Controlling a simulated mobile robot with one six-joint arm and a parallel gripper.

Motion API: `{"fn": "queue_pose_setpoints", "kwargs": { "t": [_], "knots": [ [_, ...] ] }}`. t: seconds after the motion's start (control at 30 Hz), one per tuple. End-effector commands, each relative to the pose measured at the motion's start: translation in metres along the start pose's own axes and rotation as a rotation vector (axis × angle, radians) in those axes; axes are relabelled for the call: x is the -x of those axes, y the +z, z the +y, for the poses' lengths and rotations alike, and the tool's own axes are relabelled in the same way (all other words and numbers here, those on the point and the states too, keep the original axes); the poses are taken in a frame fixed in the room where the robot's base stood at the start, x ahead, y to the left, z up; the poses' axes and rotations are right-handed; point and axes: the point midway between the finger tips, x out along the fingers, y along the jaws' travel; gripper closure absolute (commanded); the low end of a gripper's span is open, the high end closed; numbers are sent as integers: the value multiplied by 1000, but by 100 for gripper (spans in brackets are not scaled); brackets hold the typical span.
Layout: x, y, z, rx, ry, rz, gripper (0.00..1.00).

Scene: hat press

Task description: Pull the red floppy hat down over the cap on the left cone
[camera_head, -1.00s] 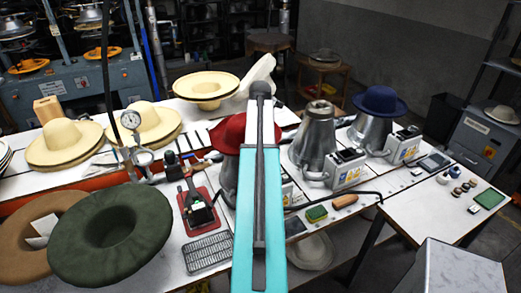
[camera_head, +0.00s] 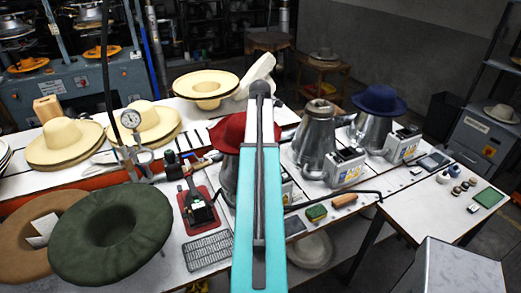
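The red floppy hat (camera_head: 229,134) sits at the top of the left cone, partly hidden behind my arm. The left cone (camera_head: 229,174) is a grey metal cone; only its left side shows beside my arm. The cap on that cone cannot be seen; the red hat and my arm cover that area. My turquoise and grey arm rises through the middle of the picture in front of the hat and cone. My gripper is hidden behind it, so its fingers and any contact with the hat do not show.
A bare middle cone (camera_head: 314,145) and a cone with a blue hat (camera_head: 379,100) stand to the right, with control boxes. A green felt hat (camera_head: 110,235), a brown hat (camera_head: 30,255) and cream hats (camera_head: 65,140) lie left. A sponge (camera_head: 316,212) lies in front.

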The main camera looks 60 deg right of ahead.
Motion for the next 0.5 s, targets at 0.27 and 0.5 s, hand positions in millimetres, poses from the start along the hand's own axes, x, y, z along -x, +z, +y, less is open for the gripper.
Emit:
{"fn": "queue_pose_setpoints", "kwargs": {
  "t": [0.27,0.5],
  "knots": [
    [-1,0,0,0,1,0,100],
    [-4,0,0,0,1,0,100]
  ]
}}
